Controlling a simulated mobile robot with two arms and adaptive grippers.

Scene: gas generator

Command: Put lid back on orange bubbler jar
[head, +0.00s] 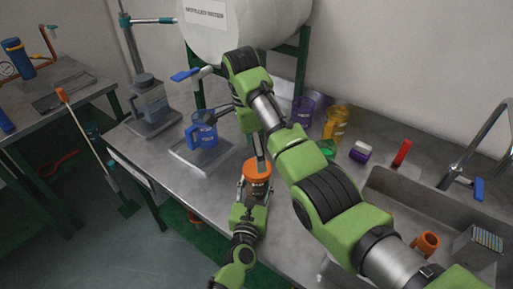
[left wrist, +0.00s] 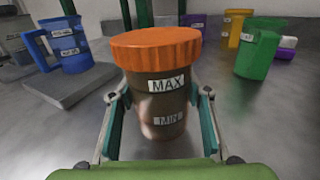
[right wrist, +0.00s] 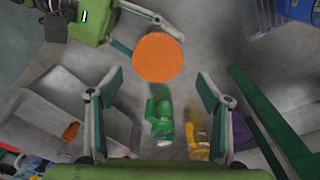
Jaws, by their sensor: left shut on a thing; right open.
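The bubbler jar (left wrist: 164,115) stands upright with MAX and MIN labels on its dark, see-through body. The orange lid (left wrist: 156,48) sits on its top; it also shows in the head view (head: 257,169), and as a round orange disc in the right wrist view (right wrist: 158,58). I cannot tell whether it is fully seated. My left gripper (left wrist: 158,112) is shut around the jar's body, one finger on each side. My right gripper (right wrist: 161,82) is open above the lid, its fingers apart and clear of the disc in its own view.
A blue jug (head: 203,132) stands on a flat grey plate behind the jar. A green cup (head: 326,150), a yellow jug (head: 337,122) and a purple cup (head: 302,111) stand to the right. The sink (head: 382,205) lies at the right, partly behind my right arm.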

